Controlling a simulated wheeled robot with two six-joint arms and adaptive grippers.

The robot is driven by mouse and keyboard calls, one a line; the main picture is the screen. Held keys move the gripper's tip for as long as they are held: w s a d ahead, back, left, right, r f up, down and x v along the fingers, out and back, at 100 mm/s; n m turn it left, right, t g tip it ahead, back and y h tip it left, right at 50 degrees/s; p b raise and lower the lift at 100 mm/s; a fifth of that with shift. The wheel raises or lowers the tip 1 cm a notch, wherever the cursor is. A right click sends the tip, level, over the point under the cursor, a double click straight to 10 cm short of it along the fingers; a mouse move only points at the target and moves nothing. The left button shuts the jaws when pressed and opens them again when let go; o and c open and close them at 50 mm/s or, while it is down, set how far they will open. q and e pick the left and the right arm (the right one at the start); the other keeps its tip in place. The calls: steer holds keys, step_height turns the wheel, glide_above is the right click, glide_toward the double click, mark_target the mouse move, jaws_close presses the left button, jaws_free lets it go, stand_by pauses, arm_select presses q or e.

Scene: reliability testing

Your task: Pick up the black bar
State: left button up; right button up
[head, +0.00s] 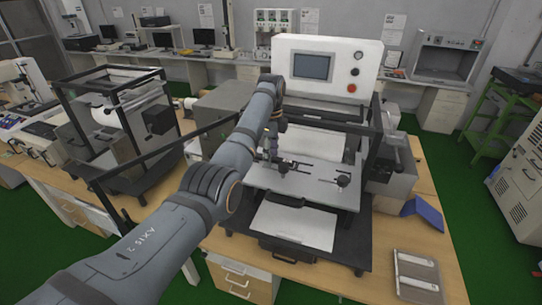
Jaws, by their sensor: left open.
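My left arm reaches from the lower left to the white test machine (325,68). My left gripper (266,158) is small and partly hidden by its own wrist. It is open above the left side of the machine's grey plate (310,188). Thin black bars (292,162) with dark knobs lie on this plate, just right of the gripper. A long black bar (150,158) also slants up from the left and passes behind my arm. I cannot tell which one is the task's black bar. I see no bar between the fingers. My right gripper is not in view.
A black-framed machine (125,125) stands on the left of the wooden table. Black uprights (375,125) flank the test machine. A blue object (424,213) and a grey tray (417,274) lie at the right, with bare tabletop (385,240) between them and the machine.

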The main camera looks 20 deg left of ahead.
arm_select(q)
steer(key=shift+w, duration=0.1)
steer(key=shift+c, duration=0.8)
jaws_close()
